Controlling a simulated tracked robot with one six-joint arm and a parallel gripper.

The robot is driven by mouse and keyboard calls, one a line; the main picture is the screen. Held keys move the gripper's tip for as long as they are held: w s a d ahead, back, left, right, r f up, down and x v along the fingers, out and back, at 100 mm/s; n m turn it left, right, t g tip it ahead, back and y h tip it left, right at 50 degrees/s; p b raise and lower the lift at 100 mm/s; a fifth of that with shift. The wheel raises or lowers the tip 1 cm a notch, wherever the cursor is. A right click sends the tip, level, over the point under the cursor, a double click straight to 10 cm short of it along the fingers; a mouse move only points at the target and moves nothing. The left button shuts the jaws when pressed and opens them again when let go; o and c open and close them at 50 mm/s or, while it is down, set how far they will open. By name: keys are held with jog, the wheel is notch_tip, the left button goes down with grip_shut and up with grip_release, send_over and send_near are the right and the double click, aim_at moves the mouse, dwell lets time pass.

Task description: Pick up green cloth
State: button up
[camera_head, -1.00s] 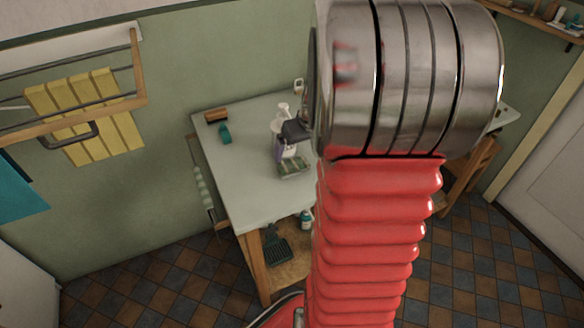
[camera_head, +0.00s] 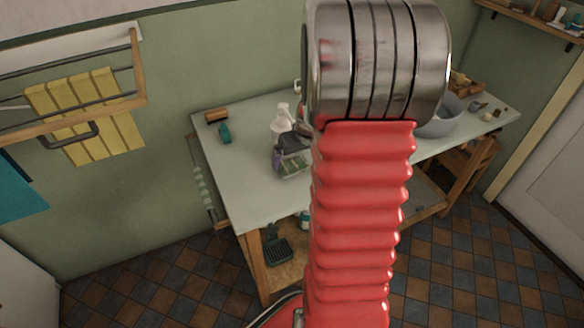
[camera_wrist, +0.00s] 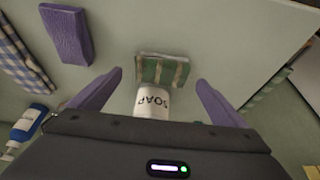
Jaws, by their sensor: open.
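The green cloth (camera_wrist: 172,68) is a folded piece with green and pale stripes, lying on the pale table. In the head view the cloth (camera_head: 294,168) shows at my gripper's end, partly covered. My gripper (camera_wrist: 158,78) is open, with its two purple fingers apart and the cloth lying between and just beyond their tips. Nothing is held. The dark gripper body also shows in the head view, left of my arm. A white bottle marked SOAP (camera_wrist: 152,102) shows between the fingers, close to the cloth; its lower part is hidden by the gripper body.
The soap pump (camera_head: 282,118) stands behind the gripper. A brown brush (camera_head: 216,116) and a teal item (camera_head: 225,134) lie at the table's left. A grey basin (camera_head: 442,122) stands right of my arm. A purple block (camera_wrist: 67,33) lies left in the wrist view.

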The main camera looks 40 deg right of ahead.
aim_at(293, 164)
jog(key=shift+x, duration=2.1)
jog(key=c, duration=1.2)
jog(key=shift+c, duration=0.2)
jog(key=shift+r, duration=0.1)
